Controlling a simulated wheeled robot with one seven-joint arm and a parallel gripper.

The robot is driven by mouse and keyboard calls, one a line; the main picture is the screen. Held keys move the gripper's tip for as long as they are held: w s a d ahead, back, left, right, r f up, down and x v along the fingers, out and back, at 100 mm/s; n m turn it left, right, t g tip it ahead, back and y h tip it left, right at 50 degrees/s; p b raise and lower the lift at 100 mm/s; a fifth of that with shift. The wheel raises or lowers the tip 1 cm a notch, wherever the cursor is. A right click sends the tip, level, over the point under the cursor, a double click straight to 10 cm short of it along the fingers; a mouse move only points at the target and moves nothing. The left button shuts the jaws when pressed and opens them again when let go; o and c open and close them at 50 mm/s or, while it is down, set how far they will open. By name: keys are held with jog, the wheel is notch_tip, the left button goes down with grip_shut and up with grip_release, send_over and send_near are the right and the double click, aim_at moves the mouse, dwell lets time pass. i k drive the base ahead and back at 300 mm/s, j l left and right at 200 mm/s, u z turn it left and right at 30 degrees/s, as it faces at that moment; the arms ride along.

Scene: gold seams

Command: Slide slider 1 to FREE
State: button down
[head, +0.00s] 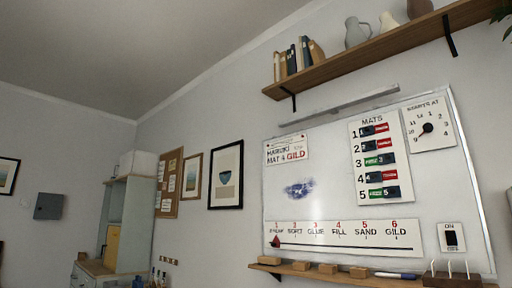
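The MATS panel (375,175) hangs on the right half of the whiteboard (335,185), with several numbered sliders in a column. Slider 1 (367,131) is the top row; its dark knob sits at the left of its track, and a red label shows to its right. The lettering on that label is too small to read. Rows 2 and 4 look the same, with red on the right. My gripper is not in view.
A wooden shelf (350,65) with books and jugs juts out above the whiteboard. A lower ledge (325,274) holds wooden blocks and a marker. A dial (427,128), a step scale (340,237) and an ON/OFF switch (452,237) share the board.

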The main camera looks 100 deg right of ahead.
aim_at(369, 130)
jog(key=z, duration=4.75)
